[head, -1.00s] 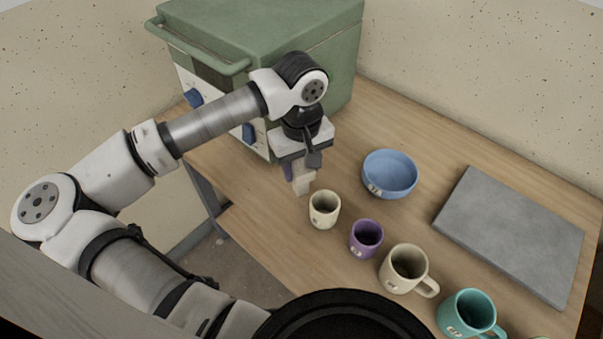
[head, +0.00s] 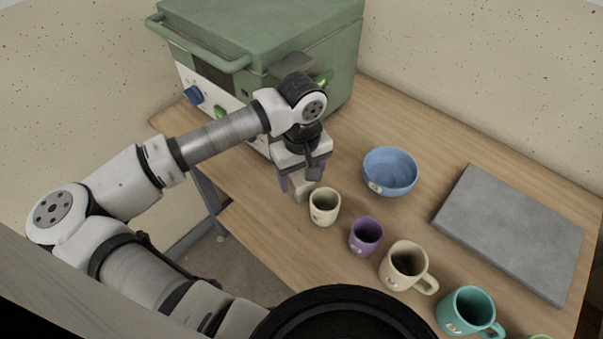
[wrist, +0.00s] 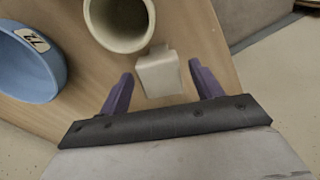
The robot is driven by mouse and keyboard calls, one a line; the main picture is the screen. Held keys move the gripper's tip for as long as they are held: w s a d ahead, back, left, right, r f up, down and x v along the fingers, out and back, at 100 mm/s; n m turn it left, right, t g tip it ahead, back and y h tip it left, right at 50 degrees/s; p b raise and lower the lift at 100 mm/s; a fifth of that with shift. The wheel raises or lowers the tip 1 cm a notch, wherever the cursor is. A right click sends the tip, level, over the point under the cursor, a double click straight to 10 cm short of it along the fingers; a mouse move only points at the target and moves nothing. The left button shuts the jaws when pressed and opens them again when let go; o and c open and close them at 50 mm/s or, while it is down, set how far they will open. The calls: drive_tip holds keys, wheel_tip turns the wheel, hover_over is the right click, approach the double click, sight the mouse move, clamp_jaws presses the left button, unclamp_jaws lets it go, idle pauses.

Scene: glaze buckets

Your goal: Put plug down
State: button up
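The plug (head: 302,191), a small pale beige block, stands on the wooden table close beside a cream cup (head: 324,207). In the wrist view the plug (wrist: 160,74) lies between my two purple fingers, with a gap on each side. My gripper (wrist: 160,70) is open around it. In the head view my gripper (head: 301,180) is low over the table, and its fingers partly hide the plug. I cannot tell whether the plug touches the cup.
A purple cup (head: 366,236), a beige mug (head: 405,267) and a teal mug (head: 467,311) run toward the front right. A blue bowl (head: 390,172) and a grey slab (head: 512,232) lie right. A green kiln (head: 270,35) stands behind my arm. The table's front edge is near the plug.

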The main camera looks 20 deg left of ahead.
wheel_tip(320, 180, up, 12)
drive_tip(key=b, duration=0.1)
drive_tip(key=shift+r, duration=0.15)
idle(0.4)
idle(1.2)
